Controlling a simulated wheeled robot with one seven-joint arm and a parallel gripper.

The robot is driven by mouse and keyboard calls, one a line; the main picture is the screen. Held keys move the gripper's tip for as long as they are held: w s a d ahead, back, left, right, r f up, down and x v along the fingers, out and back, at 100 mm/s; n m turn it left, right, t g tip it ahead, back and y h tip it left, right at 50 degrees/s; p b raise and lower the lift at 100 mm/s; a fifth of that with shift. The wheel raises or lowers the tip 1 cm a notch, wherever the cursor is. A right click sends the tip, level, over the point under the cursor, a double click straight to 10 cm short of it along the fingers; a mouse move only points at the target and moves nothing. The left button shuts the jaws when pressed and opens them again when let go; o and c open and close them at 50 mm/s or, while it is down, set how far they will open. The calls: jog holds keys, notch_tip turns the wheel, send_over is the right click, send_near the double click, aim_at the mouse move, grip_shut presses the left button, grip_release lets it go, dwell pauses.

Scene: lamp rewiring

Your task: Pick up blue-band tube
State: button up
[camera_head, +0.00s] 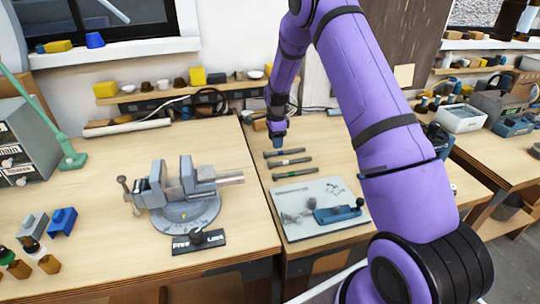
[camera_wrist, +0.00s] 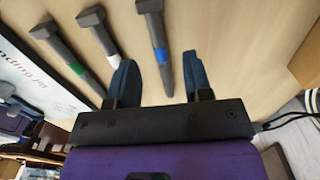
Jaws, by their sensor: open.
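Three dark grey tubes lie side by side on the table. In the wrist view the blue-band tube (camera_wrist: 157,38) points between the two blue fingers of my gripper (camera_wrist: 160,62). The fingers are open, one on each side of it, with a gap to each; I cannot tell the height between them. The white-band tube (camera_wrist: 98,30) lies to its left, and the green-band tube (camera_wrist: 65,57) farther left. In the head view my gripper (camera_head: 278,138) hangs just above the farthest tube (camera_head: 284,152), its fingertips small.
A pale board (camera_head: 300,230) with a blue tool (camera_head: 338,213) lies in front of the tubes. A grey vise (camera_head: 180,190) stands on the left bench. A shelf (camera_head: 190,92) with small items runs along the wall behind.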

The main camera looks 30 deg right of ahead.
aim_at(275, 153)
notch_tip(275, 153, down, 5)
jog(key=shift+s+d+f, duration=0.1)
jog(key=shift+s+d, duration=0.05)
grip_shut()
